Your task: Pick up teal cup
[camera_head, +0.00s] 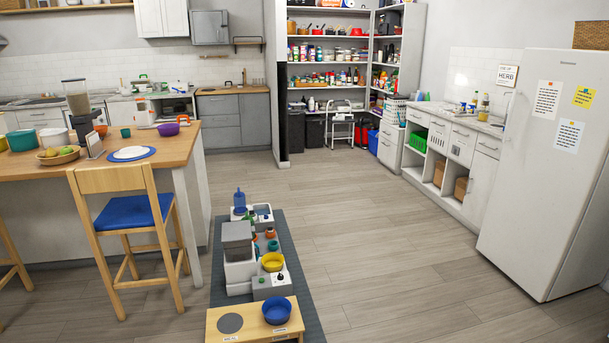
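A small teal cup (125,133) stands on the wooden top of the kitchen island at the left, near an orange cup (101,131) and a purple bowl (168,129). Another small teal item (273,245), perhaps a cup, sits on the low grey and white unit (240,272) on the floor mat; it is too small to tell. Neither of my grippers is in view.
The island (70,172) has a wooden chair with a blue seat (135,213) before it. Open floor lies right of the mat, towards the fridge (550,200).

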